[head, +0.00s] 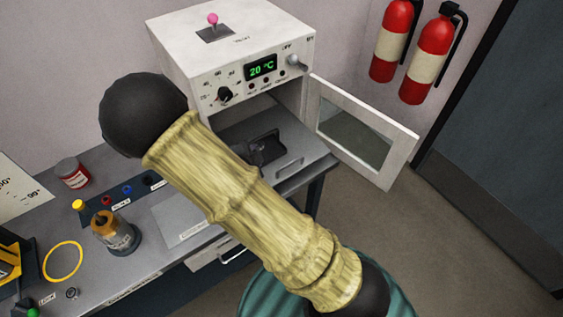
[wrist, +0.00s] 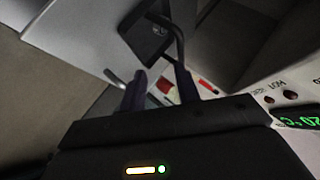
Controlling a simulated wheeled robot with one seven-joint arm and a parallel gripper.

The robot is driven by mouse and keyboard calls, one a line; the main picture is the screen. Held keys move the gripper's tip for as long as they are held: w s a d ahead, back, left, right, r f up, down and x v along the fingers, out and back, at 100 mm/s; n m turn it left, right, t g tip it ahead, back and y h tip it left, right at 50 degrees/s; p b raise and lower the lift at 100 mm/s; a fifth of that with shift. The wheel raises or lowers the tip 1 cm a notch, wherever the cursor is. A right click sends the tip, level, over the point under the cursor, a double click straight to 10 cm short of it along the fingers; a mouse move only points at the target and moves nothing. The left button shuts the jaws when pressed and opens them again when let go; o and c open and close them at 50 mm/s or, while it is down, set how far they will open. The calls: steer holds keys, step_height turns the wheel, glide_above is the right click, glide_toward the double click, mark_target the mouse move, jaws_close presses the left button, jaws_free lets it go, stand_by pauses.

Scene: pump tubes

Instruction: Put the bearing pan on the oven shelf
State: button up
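The bearing pan (head: 268,148) is a small black pan lying on the grey oven shelf (head: 307,158), which sticks out of the oven's open front. In the wrist view the pan (wrist: 148,38) shows as a dark square with a bent black handle on the grey shelf (wrist: 85,35). My gripper (wrist: 160,76) has its two dark fingers apart, with nothing seen between them. The right fingertip is close to the end of the pan's handle; I cannot tell whether they touch.
The white oven (head: 230,50) reads 20 °C; its glass door (head: 362,130) hangs open to the right. Two red fire extinguishers (head: 425,60) are on the wall.

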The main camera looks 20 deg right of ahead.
steer(key=s+d+r+n+g+y, duration=0.2)
steer(key=s+d+r+n+g, duration=0.1)
steer(key=s+r+n, duration=0.3)
steer(key=s+d+r+n+g+y, duration=0.3)
steer(key=s+r+n, duration=0.3)
steer(key=s+n, duration=0.4)
steer(key=shift+d+n, duration=0.15)
steer(key=shift+n, duration=0.55)
